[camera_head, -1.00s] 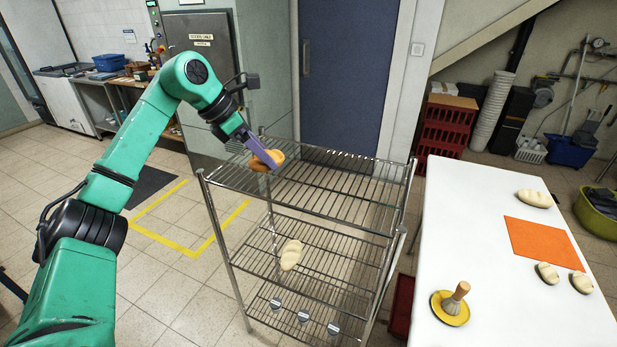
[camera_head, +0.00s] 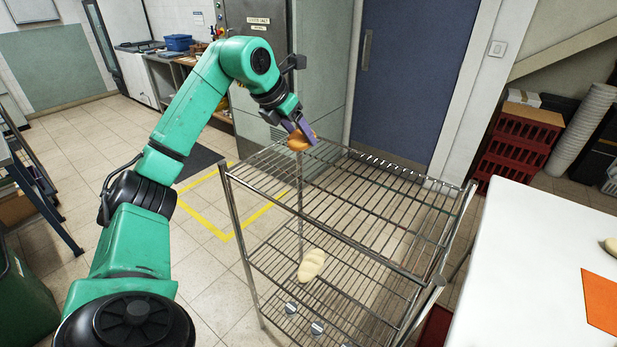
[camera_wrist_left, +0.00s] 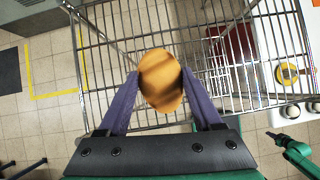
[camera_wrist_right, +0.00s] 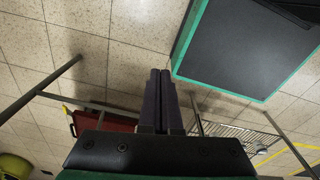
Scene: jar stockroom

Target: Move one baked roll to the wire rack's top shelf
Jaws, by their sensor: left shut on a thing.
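The baked roll (camera_head: 300,141), golden brown, is held in my left gripper (camera_head: 299,132) over the far left part of the wire rack's top shelf (camera_head: 385,197). The left wrist view shows the baked roll (camera_wrist_left: 161,80) between the two purple fingers, with the shelf's wires behind it. I cannot tell whether it touches the wires. The top shelf otherwise looks empty. A pale roll (camera_head: 311,264) lies on a lower shelf.
A white table (camera_head: 540,250) stands right of the rack, with an orange mat (camera_head: 602,303) and a partly cut-off pale roll (camera_head: 610,245). Behind the rack are a blue door (camera_head: 410,80) and a grey cabinet (camera_head: 258,90). Red crates (camera_head: 518,145) stand at the back right.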

